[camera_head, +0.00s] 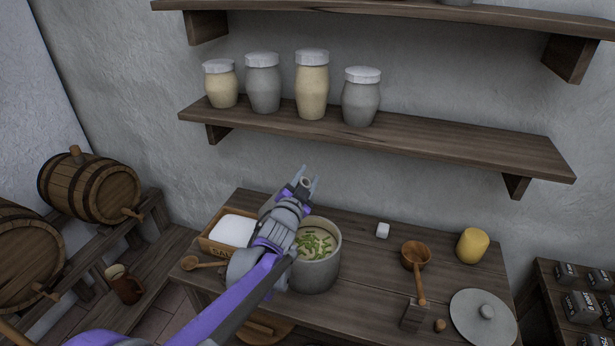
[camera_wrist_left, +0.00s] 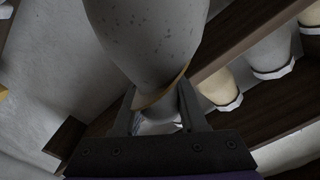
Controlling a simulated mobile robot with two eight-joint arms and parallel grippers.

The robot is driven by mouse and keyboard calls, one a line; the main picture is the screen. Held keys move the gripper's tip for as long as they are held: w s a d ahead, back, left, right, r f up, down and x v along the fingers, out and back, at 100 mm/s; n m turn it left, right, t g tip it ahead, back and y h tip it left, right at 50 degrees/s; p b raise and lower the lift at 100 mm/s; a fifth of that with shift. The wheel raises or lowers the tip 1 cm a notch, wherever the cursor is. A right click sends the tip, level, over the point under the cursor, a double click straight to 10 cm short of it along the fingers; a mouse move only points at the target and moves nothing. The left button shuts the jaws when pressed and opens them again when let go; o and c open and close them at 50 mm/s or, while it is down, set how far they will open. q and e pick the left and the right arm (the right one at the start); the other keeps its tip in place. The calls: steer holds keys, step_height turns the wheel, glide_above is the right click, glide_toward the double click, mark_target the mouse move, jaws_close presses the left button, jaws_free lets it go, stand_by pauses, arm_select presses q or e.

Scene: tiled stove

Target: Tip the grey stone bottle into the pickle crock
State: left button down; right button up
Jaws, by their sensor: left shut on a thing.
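My left gripper (camera_head: 306,183) is shut on the grey stone bottle. In the left wrist view the speckled grey bottle (camera_wrist_left: 150,38) has a tan band near its neck, and the fingers (camera_wrist_left: 160,112) close around that narrow end. In the head view most of the bottle is hidden by my gripper and arm, so its exact tilt is hard to tell. The pickle crock (camera_head: 318,276) is a wide grey open pot with green pieces inside. It stands on the table, partly covered by my left arm. The gripper shows above and behind the crock's rim. My right gripper is not in view.
A white-filled wooden box (camera_head: 208,246) and wooden spoon (camera_head: 200,264) lie left of the crock. A shelf (camera_head: 440,142) with lidded jars hangs above.

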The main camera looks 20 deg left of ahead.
arm_select(q)
steer(key=shift+a+f+m+b, duration=0.1)
steer(key=shift+f+m+b, duration=0.25)
steer(key=shift+f+m, duration=1.25)
steer(key=shift+f+m+b, duration=0.5)
steer(key=shift+f+m, duration=0.8)
stand_by(0.6)
step_height(320, 180, down, 7)
steer(key=m+b, duration=0.3)
steer(key=m, duration=0.1)
steer(key=shift+m, duration=0.4)
stand_by(3.4)
